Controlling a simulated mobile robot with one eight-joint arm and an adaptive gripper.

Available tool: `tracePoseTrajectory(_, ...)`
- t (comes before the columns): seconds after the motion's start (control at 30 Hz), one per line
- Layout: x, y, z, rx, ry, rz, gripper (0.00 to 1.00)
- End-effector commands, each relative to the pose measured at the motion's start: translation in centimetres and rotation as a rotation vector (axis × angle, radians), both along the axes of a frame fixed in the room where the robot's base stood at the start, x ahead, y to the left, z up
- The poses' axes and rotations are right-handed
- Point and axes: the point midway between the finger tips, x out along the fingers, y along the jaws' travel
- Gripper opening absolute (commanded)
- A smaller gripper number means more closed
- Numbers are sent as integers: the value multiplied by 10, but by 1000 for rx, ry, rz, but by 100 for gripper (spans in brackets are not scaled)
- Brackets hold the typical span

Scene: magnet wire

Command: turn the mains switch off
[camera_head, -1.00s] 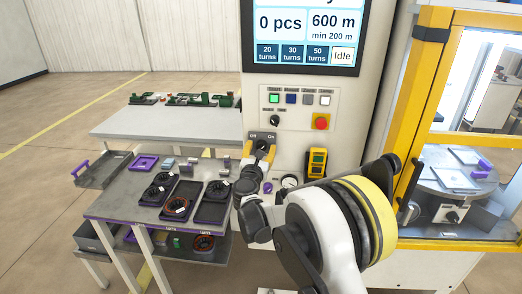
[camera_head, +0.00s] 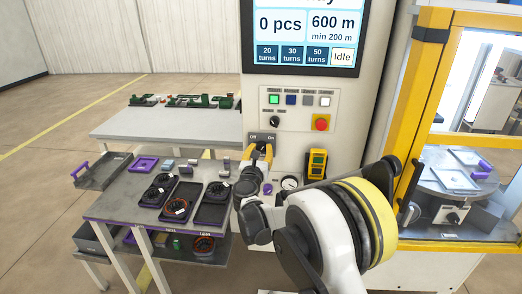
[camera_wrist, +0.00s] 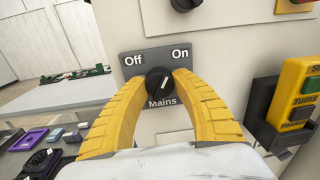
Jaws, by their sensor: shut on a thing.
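The mains switch (camera_wrist: 158,83) is a round black knob on a dark grey plate marked Off at left, On at right and Mains below. Its white mark leans up and to the right, toward On. My gripper (camera_wrist: 160,78) has its two yellow fingers on either side of the knob, shut on it. In the head view my gripper (camera_head: 260,148) reaches up to the switch plate (camera_head: 262,137) on the machine's front; the fingers partly hide the knob there.
Above the switch are a row of buttons (camera_head: 291,100), another black knob (camera_head: 274,121) and a red button (camera_head: 320,122). A yellow handheld device (camera_head: 316,162) hangs at right. A gauge (camera_head: 289,183) sits below. A table with trays (camera_head: 180,201) stands at left.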

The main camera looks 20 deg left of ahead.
Motion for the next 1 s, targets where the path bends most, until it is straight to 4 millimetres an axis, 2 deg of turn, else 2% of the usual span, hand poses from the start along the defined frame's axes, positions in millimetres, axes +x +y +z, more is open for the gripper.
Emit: tracePoseTrajectory(1.0,0,0,-1,-912,-219,1,1)
